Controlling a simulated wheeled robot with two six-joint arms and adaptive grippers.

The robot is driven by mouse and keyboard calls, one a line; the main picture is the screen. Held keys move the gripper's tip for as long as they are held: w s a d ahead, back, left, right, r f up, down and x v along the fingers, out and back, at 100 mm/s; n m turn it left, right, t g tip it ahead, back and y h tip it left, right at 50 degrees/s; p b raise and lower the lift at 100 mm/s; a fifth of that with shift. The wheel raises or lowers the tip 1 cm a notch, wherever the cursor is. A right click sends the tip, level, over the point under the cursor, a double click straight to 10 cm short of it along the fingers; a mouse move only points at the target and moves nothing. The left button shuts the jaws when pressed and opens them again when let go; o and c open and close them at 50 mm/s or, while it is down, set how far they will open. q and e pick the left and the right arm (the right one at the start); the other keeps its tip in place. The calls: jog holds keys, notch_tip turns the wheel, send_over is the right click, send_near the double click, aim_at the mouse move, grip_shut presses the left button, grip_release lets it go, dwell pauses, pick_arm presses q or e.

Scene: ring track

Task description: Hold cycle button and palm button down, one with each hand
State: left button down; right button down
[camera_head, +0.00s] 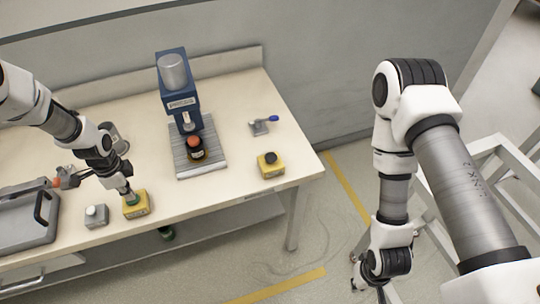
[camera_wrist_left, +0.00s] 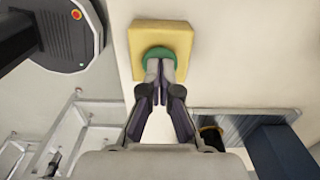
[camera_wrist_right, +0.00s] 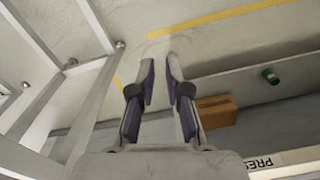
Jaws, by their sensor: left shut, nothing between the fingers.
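A yellow box with a green round button (camera_head: 135,203) sits near the table's front edge. A second yellow box with a black round button (camera_head: 270,165) sits near the right end. No label shows which is cycle and which is palm. My left gripper (camera_head: 131,196) is shut and empty, pointing down with its fingertips at the green button. In the left wrist view the fingertips overlap the green button (camera_wrist_left: 159,53) and seem to touch it; how far it is pressed is unclear. My right gripper (camera_wrist_right: 161,62) is open and empty, off the table's right side above the floor.
A blue press (camera_head: 175,85) stands at the table's middle back, with an orange-topped black part (camera_head: 195,148) on its plate. A blue-handled lever (camera_head: 262,125) is behind the black button. A grey box with a white button (camera_head: 96,215) lies left of the green one. A metal frame stands right.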

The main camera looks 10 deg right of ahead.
jog(key=s+n+g, duration=0.2)
notch_tip(320, 180, up, 18)
jog(key=n+t+y, duration=0.2)
jog(key=n+t, duration=0.1)
jog(key=n, duration=1)
send_over(271, 156)
jog(key=shift+d+f, duration=0.1)
jog(key=shift+f, duration=4.45)
